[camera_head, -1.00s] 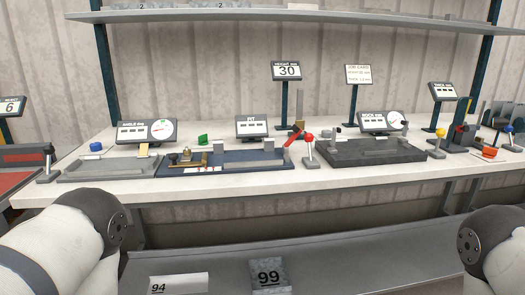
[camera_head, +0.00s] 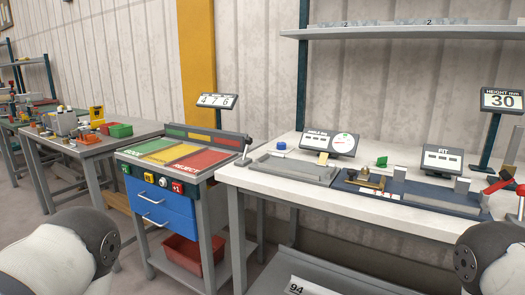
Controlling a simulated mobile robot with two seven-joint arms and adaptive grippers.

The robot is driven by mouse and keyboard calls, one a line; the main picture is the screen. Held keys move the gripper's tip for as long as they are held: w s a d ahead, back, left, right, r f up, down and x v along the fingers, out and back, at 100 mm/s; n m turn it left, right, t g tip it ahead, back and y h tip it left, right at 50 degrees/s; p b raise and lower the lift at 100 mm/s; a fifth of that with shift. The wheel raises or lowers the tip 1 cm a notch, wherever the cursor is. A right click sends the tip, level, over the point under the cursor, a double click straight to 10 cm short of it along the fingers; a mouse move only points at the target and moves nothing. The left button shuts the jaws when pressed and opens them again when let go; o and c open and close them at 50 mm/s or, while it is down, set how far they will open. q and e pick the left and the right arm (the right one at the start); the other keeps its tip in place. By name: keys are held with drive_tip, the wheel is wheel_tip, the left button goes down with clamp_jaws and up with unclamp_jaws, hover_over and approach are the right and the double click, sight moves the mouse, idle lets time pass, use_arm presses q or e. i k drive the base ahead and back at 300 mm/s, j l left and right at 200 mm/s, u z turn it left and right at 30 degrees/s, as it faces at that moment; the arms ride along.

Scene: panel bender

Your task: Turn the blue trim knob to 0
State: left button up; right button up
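On the front strip of the cart with the coloured top, small knobs (camera_head: 148,177) and coloured tags sit in a row. A green tag is at the left end, and a red tag (camera_head: 178,187) reading +1 is at the right. Which of these knobs is blue, and where it points, is too small to tell. A small round blue piece (camera_head: 281,146) also stands on the white bench, left of the angle gauge. Only rounded white links of my two arms show at the lower corners. Both grippers are out of view.
The cart's top (camera_head: 166,150) has green, yellow and red fields, with blue drawers (camera_head: 161,213) and a red bin (camera_head: 181,251) below. A number display (camera_head: 217,101) stands behind it. The white bench (camera_head: 248,175) adjoins it at right. Another cluttered table (camera_head: 90,150) stands left.

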sight(281, 145)
drive_tip(key=i+j+z, duration=0.2)
drive_tip(key=j+z, duration=0.15)
drive_tip(key=j, duration=0.3)
drive_tip(key=i+j+z, duration=0.1)
drive_tip(key=j+z, duration=0.3)
drive_tip(key=j, duration=0.3)
drive_tip(key=j+z, duration=0.35)
drive_tip(key=j, duration=0.35)
